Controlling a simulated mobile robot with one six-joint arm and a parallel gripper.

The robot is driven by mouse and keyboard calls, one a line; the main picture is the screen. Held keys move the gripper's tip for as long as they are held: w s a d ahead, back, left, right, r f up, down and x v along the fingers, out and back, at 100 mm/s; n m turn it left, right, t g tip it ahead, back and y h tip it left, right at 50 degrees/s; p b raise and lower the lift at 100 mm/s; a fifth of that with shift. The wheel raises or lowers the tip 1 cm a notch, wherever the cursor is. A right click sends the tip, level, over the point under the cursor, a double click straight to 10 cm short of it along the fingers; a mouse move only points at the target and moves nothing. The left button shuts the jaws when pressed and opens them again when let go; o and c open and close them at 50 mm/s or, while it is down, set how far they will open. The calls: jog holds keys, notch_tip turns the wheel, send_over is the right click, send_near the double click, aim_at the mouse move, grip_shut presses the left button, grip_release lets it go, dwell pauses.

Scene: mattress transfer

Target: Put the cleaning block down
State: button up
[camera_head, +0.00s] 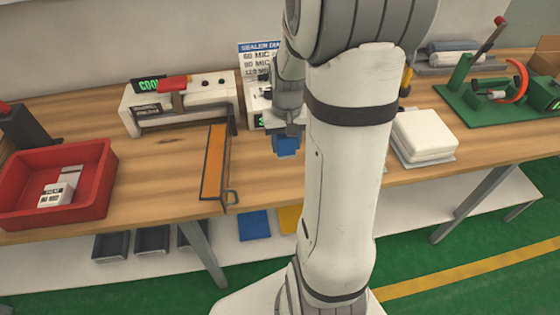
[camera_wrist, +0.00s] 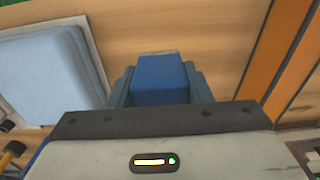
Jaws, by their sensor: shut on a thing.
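The cleaning block (camera_wrist: 160,78) is blue with a thin grey strip at its far edge. My gripper (camera_wrist: 160,85) is shut on it, with a finger on each side. In the head view the blue block (camera_head: 286,146) hangs under my gripper (camera_head: 286,130), over the wooden bench (camera_head: 258,175). My arm hides part of the bench to the right of it. I cannot tell from these frames whether the block touches the bench top.
An orange strip with a metal edge (camera_head: 213,163) lies left of my gripper, beside a sealer (camera_head: 205,90). A white folded stack (camera_head: 424,135) lies to the right. A red bin (camera_head: 95,185) stands far left, a green fixture (camera_head: 470,105) far right. Bare wood surrounds the block.

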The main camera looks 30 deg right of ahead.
aim_at(286, 152)
notch_tip(286, 152, down, 4)
jog(key=shift+f, duration=2.1)
jog(key=shift+f, duration=0.1)
jog(key=o, duration=1.1)
